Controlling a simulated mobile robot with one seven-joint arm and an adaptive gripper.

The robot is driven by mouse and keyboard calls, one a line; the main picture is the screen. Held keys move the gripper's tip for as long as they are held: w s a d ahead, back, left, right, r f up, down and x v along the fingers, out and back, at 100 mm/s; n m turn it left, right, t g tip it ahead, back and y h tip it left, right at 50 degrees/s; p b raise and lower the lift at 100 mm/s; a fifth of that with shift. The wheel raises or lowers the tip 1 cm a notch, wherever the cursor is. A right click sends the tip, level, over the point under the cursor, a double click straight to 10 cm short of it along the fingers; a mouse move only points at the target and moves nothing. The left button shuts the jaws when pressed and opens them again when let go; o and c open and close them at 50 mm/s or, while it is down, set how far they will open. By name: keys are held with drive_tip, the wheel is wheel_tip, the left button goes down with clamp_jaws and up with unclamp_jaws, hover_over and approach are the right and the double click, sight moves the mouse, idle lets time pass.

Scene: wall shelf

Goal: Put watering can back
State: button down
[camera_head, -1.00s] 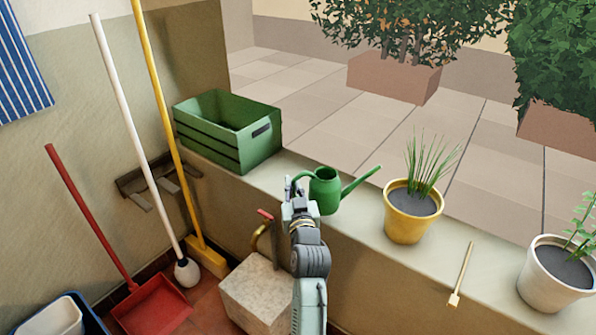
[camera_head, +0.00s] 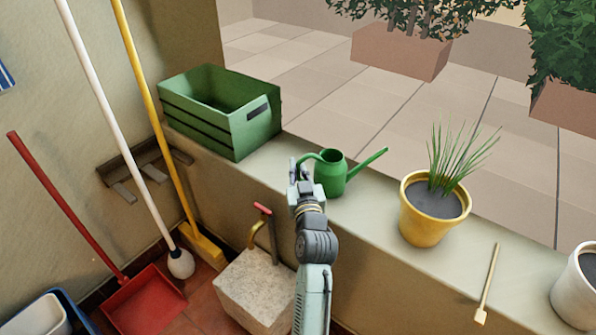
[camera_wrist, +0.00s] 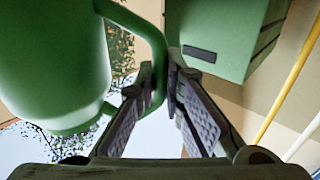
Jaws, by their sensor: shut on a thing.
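The green watering can (camera_head: 329,175) is upright at the wall ledge, with its spout pointing right. I cannot tell if its base touches the ledge. My gripper (camera_head: 301,168) is at the left side of the can, shut on its handle. In the wrist view the can's body (camera_wrist: 50,60) fills the upper left, and its curved handle (camera_wrist: 153,50) runs down between the fingers of my gripper (camera_wrist: 163,95).
A green crate (camera_head: 215,115) stands on the ledge (camera_head: 385,205) left of the can. A yellow pot with a grassy plant (camera_head: 428,220) stands to the right, then a small wooden tool (camera_head: 488,285) and a white pot (camera_head: 578,290). A stone block with a tap (camera_head: 255,285) is below.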

drive_tip(key=shift+s+r, duration=0.1)
drive_tip(key=shift+r, duration=0.1)
drive_tip(key=shift+f, duration=0.25)
drive_tip(key=c, duration=1.7)
unclamp_jaws()
drive_tip(key=shift+r, duration=0.1)
drive_tip(key=shift+s, duration=0.1)
drive_tip(key=s+d+b, duration=0.2)
drive_tip(key=s+b, duration=0.1)
drive_tip(key=s, duration=0.8)
drive_tip(key=shift+s, duration=0.3)
drive_tip(key=shift+r, duration=0.2)
